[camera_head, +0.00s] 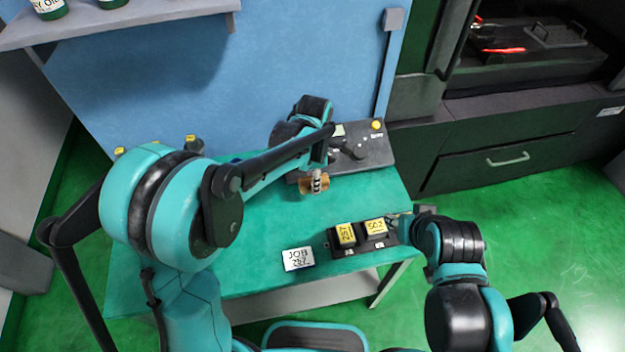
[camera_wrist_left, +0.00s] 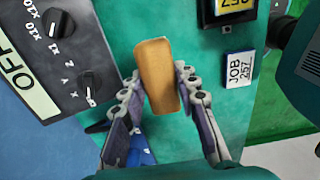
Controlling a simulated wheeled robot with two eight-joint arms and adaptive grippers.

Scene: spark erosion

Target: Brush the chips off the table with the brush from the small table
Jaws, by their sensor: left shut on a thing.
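My left gripper (camera_head: 316,180) is over the green-topped table (camera_head: 265,225) and shut on a light-brown wooden piece, apparently the brush (camera_head: 308,187). In the left wrist view the brush (camera_wrist_left: 158,75) sits between the two fingers of the left gripper (camera_wrist_left: 162,92); no bristles can be made out. My right gripper (camera_head: 408,222) is at the table's right edge, beside a black holder; its fingers are too small and covered to read. I can make out no chips on the visible tabletop.
The black holder (camera_head: 352,245) carries two yellow-labelled blocks. A white JOB 257 card (camera_head: 298,259) lies left of it. A dark control box (camera_head: 372,150) stands at the back of the table. A dark machine with a drawer (camera_head: 500,150) is at right. A shelf (camera_head: 130,22) hangs upper left.

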